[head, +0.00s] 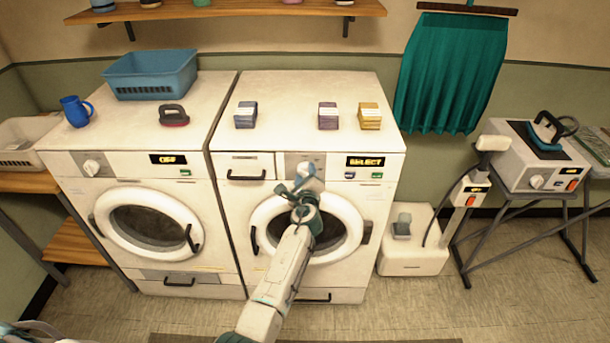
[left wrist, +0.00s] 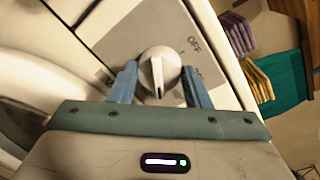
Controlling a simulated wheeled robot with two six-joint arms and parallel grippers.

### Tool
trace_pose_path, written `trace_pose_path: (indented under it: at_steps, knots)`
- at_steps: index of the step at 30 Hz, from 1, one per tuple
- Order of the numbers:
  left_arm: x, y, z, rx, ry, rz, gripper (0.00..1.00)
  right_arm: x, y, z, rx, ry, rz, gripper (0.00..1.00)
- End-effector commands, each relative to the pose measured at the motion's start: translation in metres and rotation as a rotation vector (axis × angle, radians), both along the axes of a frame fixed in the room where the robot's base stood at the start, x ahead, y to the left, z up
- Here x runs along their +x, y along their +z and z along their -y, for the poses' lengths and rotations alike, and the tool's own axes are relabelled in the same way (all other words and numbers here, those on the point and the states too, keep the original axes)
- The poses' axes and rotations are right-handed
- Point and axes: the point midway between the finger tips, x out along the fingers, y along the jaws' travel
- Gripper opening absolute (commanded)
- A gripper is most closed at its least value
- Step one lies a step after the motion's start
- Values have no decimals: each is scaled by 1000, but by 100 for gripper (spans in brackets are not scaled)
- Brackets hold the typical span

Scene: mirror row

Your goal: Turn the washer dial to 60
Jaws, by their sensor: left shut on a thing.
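The right-hand machine (head: 352,112) has a dial panel and a display (head: 365,161) reading SELECT. My left gripper (head: 303,186) is at this panel, and its arm hides part of the round door below. In the left wrist view, the grey-white dial (left wrist: 159,72) sits between the two blue fingers of my left gripper (left wrist: 159,86), which is shut on it. The dial's ridge points down in that picture. The word OFF shows to the upper right of the dial; another mark is partly hidden by the right finger. My right gripper is not in view.
The left machine (head: 195,98) has its own dial (head: 91,168) and a display reading OFF. A white unit (head: 412,258) stands on the floor at right.

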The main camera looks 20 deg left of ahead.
Motion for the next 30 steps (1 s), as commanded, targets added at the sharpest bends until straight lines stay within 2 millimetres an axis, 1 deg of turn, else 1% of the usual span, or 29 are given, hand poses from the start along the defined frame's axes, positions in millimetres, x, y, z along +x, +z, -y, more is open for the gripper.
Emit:
trace_pose_path:
  at_steps: [6,15,21,30]
  knots:
    - [0,-1,1,188,0,-57,21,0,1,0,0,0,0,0]
    - [0,-2,1,389,1,-115,21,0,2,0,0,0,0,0]
    - [0,-2,1,465,1,-136,21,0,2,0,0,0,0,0]
    - [0,-2,1,506,0,-148,21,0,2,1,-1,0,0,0]
